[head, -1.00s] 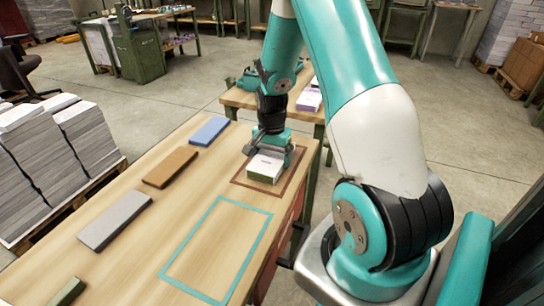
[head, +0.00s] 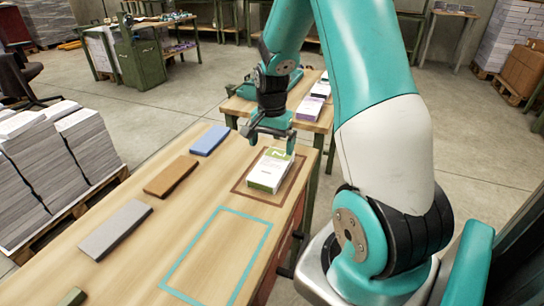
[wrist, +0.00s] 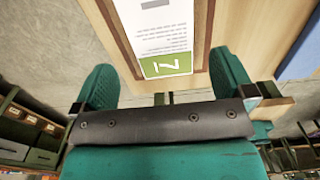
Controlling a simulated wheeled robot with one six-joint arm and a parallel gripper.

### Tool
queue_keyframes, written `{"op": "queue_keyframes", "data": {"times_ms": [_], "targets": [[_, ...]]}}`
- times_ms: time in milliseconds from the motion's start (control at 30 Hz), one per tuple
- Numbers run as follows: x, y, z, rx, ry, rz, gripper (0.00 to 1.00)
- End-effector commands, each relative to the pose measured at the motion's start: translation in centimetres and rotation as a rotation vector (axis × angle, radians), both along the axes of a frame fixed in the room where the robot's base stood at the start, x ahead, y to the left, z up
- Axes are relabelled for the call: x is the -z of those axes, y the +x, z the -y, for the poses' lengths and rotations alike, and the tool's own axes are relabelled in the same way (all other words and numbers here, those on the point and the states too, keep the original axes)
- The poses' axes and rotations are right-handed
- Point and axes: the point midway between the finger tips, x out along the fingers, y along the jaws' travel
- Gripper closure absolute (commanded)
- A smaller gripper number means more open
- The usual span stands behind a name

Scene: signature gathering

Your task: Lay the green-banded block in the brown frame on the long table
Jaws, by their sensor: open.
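The green-banded block (head: 268,174) lies flat inside the brown frame (head: 240,187) at the far right end of the long table (head: 185,225). Its top is white with print, and a green band with a white mark crosses its far end. My gripper (head: 270,131) is open and empty just above and beyond the block's far end, apart from it. In the wrist view the block (wrist: 160,35) shows beyond my two teal fingers (wrist: 165,90), and part of the brown frame (wrist: 115,30) runs beside it.
A teal frame (head: 169,273) on the near table is empty. Blue (head: 210,140), brown (head: 171,176) and grey (head: 116,229) slabs lie along the left edge. A second table (head: 317,122) with more blocks stands behind. Paper stacks (head: 40,160) stand at left.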

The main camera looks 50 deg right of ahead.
Motion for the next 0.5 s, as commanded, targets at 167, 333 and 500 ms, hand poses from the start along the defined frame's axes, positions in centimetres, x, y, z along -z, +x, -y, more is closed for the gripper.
{"op": "queue_keyframes", "data": {"times_ms": [167,333,500], "targets": [[-3.1,0.0,0.0,0.000,-0.001,0.001,0.00],[-4.8,0.2,-1.5,-0.063,0.008,0.012,0.00],[-9.2,-0.5,-12.0,-0.518,0.069,0.095,0.00]]}}
